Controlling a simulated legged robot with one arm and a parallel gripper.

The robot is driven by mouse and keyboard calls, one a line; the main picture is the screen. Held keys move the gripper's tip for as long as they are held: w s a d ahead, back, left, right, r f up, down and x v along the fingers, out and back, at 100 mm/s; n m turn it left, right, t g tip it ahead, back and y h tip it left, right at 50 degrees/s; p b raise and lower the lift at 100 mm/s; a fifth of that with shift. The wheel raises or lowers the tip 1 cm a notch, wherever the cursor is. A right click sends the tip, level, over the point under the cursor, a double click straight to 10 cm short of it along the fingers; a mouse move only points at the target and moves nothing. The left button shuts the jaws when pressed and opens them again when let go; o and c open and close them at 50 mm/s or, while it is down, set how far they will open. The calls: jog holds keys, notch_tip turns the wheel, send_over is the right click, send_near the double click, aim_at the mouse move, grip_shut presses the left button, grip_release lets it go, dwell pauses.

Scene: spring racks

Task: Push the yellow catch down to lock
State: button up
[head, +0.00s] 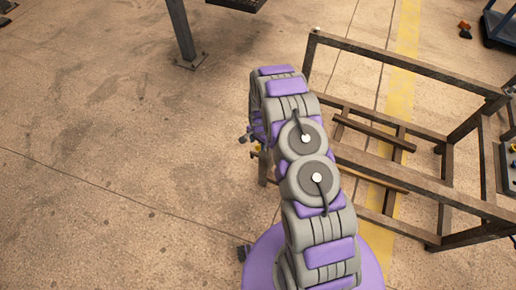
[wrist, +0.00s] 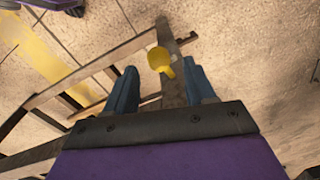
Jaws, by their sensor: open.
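The yellow catch (wrist: 160,61) shows in the wrist view, on a brown metal bar (wrist: 172,92), with a rounded head and a short narrow tip. My gripper (wrist: 163,78) is open, with one blue finger on each side of the picture and the catch seen between and just beyond the fingertips. No contact between fingers and catch is visible. In the head view my arm hides most of the gripper; only a small yellow spot (head: 258,147) shows at the arm's left edge, probably the catch.
A brown metal rack frame (head: 400,62) stands right of my arm, with open gaps between its bars. A dark post (head: 182,35) stands at the upper left. A blue-framed object (head: 500,27) is at the top right corner. The concrete floor at left is clear.

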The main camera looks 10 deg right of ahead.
aim_at(258, 146)
jog(key=shift+w+f+b, duration=0.15)
jog(key=shift+f+b, duration=0.2)
jog(key=shift+f, duration=2.35)
grip_shut()
